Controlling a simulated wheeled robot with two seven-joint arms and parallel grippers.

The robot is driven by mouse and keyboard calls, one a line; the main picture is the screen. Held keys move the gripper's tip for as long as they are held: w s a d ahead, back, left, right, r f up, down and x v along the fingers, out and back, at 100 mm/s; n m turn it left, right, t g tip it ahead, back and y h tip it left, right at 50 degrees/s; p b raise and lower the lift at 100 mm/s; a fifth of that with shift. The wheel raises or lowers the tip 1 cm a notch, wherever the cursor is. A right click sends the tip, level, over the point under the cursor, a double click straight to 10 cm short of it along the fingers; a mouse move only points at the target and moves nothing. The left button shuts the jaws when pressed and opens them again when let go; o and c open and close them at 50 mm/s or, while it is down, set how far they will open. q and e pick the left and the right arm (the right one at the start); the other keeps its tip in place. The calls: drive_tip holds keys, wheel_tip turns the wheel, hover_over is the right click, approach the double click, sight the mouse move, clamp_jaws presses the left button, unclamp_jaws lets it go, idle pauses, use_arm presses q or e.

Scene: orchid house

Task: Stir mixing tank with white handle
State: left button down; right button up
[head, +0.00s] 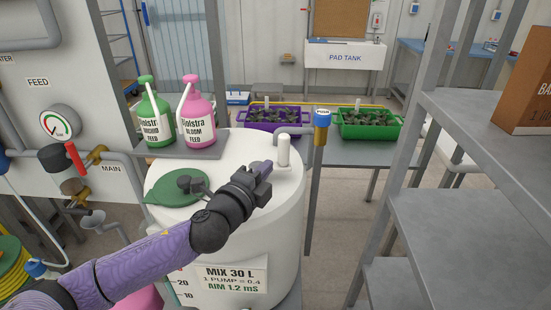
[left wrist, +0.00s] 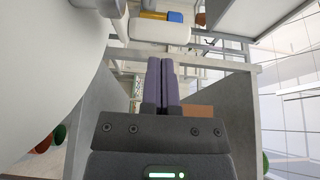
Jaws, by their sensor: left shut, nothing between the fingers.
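The white mixing tank (head: 285,235), labelled MIX 30 L, stands in the middle of the head view. Its upright white handle (head: 283,150) rises from the back right of its top. A green lid (head: 165,190) lies at the top's left. My left gripper (head: 265,168) is over the tank top, just left of and nearer than the handle, with a small gap showing between them. Its fingers are shut together and empty, as the left wrist view (left wrist: 161,82) also shows. A large white curved surface, probably the tank (left wrist: 40,60), fills that view's left side. My right gripper is out of view.
A green bottle (head: 156,118) and a pink bottle (head: 197,115) stand on a shelf behind the tank. A blue-topped post (head: 317,170) rises close right of it. Purple (head: 272,126) and green trays (head: 370,132) sit behind. Grey shelving (head: 470,185) stands right.

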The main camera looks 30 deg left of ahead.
sight(281, 152)
use_arm(q)
drive_tip(key=w, duration=0.4)
drive_tip(key=shift+w, duration=0.15)
drive_tip(key=shift+w+n+y, duration=0.15)
drive_tip(key=shift+n+y, duration=0.15)
drive_tip(key=shift+y, duration=0.2)
